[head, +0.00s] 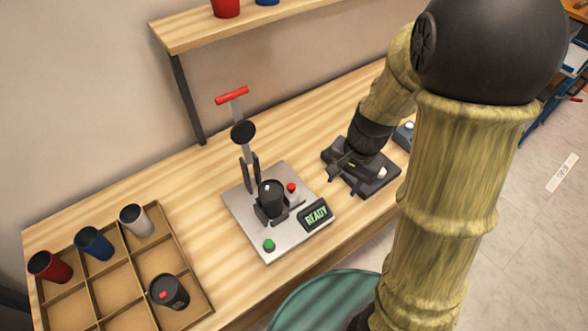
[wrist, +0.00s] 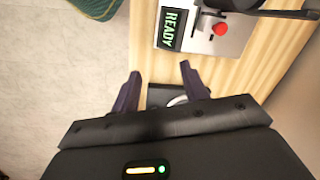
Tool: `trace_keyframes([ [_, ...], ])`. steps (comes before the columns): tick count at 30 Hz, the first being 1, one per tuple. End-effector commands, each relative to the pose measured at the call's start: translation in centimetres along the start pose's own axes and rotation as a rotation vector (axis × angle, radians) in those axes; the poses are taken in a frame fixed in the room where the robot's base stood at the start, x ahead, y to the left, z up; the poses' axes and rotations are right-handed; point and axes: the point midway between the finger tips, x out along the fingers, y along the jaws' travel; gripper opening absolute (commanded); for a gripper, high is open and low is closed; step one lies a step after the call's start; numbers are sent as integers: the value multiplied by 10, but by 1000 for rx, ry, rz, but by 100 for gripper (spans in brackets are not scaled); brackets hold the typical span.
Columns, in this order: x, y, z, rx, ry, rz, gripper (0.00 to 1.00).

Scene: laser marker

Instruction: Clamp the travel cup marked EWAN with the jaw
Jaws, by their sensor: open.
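A dark travel cup (head: 271,193) stands upright in the jaw (head: 262,212) on the grey marker plate (head: 243,222); no name on it is legible. A lever with a red handle (head: 232,95) rises behind the cup. The plate has a lit READY display (head: 316,215), a red button (head: 291,187) and a green button (head: 268,245); the display also shows in the wrist view (wrist: 172,28).
A divided tray (head: 180,225) at lower left holds red (head: 50,267), blue (head: 94,244), pale (head: 136,221) and dark red-marked (head: 168,291) cups. A shelf (head: 190,30) hangs above the table. A green round surface (head: 315,300) is in front. Bare table lies between tray and plate.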

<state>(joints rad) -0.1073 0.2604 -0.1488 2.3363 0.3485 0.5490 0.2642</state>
Motion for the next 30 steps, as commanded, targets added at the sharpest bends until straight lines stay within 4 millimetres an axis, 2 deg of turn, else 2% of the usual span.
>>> trace_keyframes([
  [1, -19, -12, -4, 90, -37, -2, 45],
  [3, -26, -27, -11, 227, -86, -10, 45],
  [9, -43, -70, -30, 580, -206, -29, 45],
  [13, -45, -89, -39, 725, -253, -39, 45],
  [17, -42, -97, -42, 778, -271, -45, 45],
  [30, -35, -97, -40, 779, -273, -46, 45],
])
